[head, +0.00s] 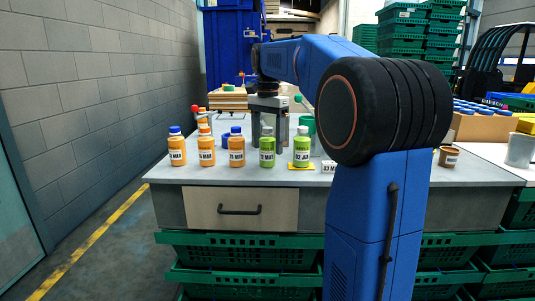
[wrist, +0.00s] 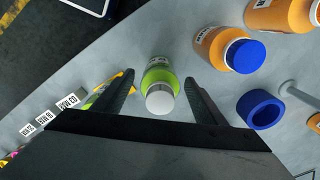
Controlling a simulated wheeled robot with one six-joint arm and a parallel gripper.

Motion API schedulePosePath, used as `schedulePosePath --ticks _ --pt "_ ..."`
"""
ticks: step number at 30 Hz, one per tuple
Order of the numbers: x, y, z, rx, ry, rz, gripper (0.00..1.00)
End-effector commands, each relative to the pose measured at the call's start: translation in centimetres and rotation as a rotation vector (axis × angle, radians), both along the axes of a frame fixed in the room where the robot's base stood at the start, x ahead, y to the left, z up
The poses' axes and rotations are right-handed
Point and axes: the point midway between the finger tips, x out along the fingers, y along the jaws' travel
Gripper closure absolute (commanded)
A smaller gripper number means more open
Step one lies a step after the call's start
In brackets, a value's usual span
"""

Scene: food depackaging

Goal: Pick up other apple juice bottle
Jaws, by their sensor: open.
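Two green bottles, which fit apple juice, stand upright on the table in the head view. One has a whitish-grey cap (head: 267,151). My gripper (head: 268,118) points down just behind the grey-capped bottle. In the wrist view my gripper (wrist: 159,82) is open, with the grey-capped bottle (wrist: 160,76) between its fingers and a gap on both sides. Contact is not visible. The green-capped bottle is mostly hidden there behind the left finger.
Orange bottles (head: 206,152) with blue or orange caps stand to the left in a row. A blue ring-shaped item (wrist: 260,109) lies near the right finger. Small label cards (wrist: 45,117) stand along the front edge.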

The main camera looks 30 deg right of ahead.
Motion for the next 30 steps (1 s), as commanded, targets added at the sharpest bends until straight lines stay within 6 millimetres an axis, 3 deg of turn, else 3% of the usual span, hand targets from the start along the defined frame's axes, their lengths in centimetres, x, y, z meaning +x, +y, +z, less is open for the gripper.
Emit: schedulePosePath --ticks 1,6,8,17,30 --pt "0.0 0.0 0.0 0.0 0.0 0.0 0.35" --pt "0.0 0.0 0.0 0.0 0.0 0.0 0.76" --pt "0.0 0.0 0.0 0.0 0.0 0.0 0.86" --pt "0.0 0.0 0.4 -0.001 -0.001 0.0 0.85" --pt "0.1 0.0 7.5 -0.001 -0.003 0.0 0.85"
